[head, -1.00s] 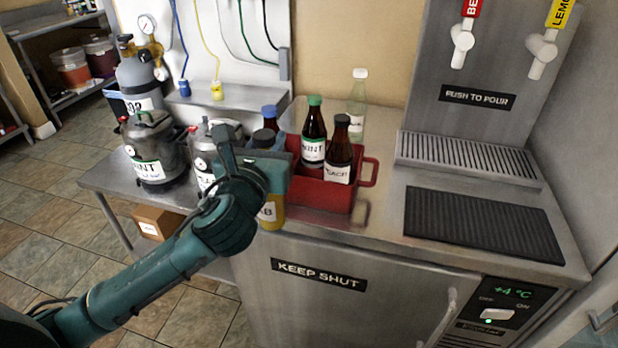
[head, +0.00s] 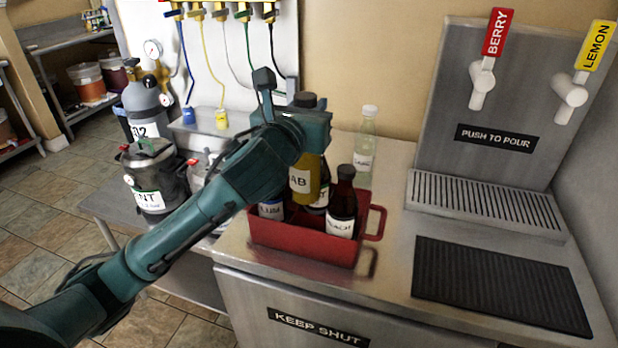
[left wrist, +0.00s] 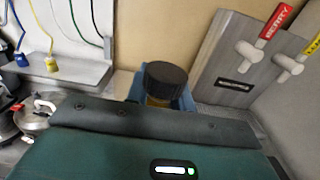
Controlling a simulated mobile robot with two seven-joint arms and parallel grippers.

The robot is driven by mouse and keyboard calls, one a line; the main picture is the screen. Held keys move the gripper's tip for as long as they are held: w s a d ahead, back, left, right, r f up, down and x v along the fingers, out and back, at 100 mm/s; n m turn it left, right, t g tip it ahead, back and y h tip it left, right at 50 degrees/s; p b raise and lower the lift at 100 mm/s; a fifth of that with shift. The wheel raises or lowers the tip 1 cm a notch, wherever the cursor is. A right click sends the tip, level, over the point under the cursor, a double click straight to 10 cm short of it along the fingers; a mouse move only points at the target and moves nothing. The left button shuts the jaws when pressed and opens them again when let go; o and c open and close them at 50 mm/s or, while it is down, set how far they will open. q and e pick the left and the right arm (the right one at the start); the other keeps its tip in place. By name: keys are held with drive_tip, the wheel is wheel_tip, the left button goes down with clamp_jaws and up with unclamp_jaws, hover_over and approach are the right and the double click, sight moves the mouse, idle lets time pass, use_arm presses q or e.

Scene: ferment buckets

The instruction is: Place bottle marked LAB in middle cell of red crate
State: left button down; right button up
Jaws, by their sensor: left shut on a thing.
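The bottle marked LAB (head: 302,183) is amber-yellow with a black cap and a white label, of which "AB" shows. My left gripper (head: 304,132) is shut on it near the top and holds it upright, in front of or over the red crate (head: 300,240). Its black cap also shows in the left wrist view (left wrist: 166,76), between the fingers. The crate holds a dark bottle with a black cap (head: 343,205), a partly hidden dark bottle (head: 317,198) and a bottle with a blue-edged label (head: 271,210). The middle cell is hidden. My right gripper is not in view.
A clear bottle (head: 366,145) stands on the counter behind the crate. A drip tray (head: 485,205) and black mat (head: 500,285) lie to the right, below two taps. Metal kegs (head: 150,180) stand at the left.

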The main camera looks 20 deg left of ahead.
sight(309, 166)
use_arm(q)
drive_tip(key=shift+f+b, duration=0.85)
drive_tip(key=shift+f, duration=4.85)
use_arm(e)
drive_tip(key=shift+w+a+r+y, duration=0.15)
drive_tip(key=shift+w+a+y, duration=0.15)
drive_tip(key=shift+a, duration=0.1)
use_arm(q)
drive_tip(key=shift+f, duration=0.15)
drive_tip(key=c, duration=1.2)
unclamp_jaws()
drive_tip(key=shift+f, duration=0.1)
